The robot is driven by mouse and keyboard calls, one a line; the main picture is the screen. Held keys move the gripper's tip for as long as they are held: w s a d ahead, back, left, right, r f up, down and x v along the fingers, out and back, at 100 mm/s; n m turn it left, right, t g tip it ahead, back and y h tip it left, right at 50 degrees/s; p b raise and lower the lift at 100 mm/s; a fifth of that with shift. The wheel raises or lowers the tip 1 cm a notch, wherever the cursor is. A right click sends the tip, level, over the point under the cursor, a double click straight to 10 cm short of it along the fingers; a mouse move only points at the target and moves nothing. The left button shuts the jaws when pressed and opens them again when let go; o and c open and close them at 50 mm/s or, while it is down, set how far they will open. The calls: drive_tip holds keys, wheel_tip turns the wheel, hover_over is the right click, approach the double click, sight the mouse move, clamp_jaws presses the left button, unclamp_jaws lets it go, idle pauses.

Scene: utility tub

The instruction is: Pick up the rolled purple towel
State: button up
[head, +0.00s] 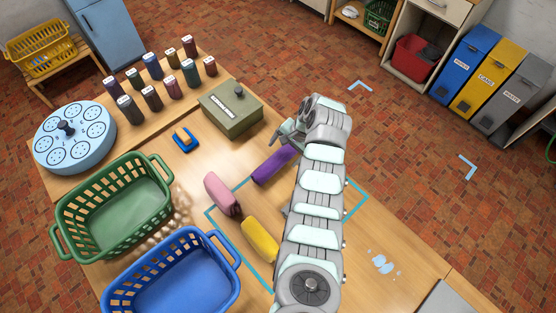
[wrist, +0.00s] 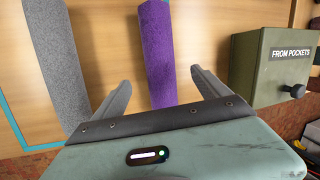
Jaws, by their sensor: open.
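The rolled purple towel (head: 271,167) lies on the table, at the upper edge of a blue taped outline. In the wrist view the purple towel (wrist: 157,50) runs upward from between my fingers, its near end hidden by the gripper body. My gripper (wrist: 160,80) is open, with one finger on each side of the towel and a gap on both sides. In the head view my gripper (head: 284,135) is just beyond the towel's upper right end. I cannot tell its exact height above the table.
A grey roll (wrist: 50,60) lies left of the purple one. A green box (wrist: 275,55) labelled "FROM POCKETS" stands close on the right. Pink (head: 222,193) and yellow (head: 260,239) rolls lie nearby. Green (head: 115,205) and blue (head: 175,275) baskets stand at left.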

sight(281, 158)
drive_tip(key=shift+x, duration=1.95)
drive_tip(key=shift+b+x, duration=0.4)
drive_tip(key=shift+x, duration=0.7)
drive_tip(key=shift+d, duration=0.1)
drive_tip(key=c, duration=1.8)
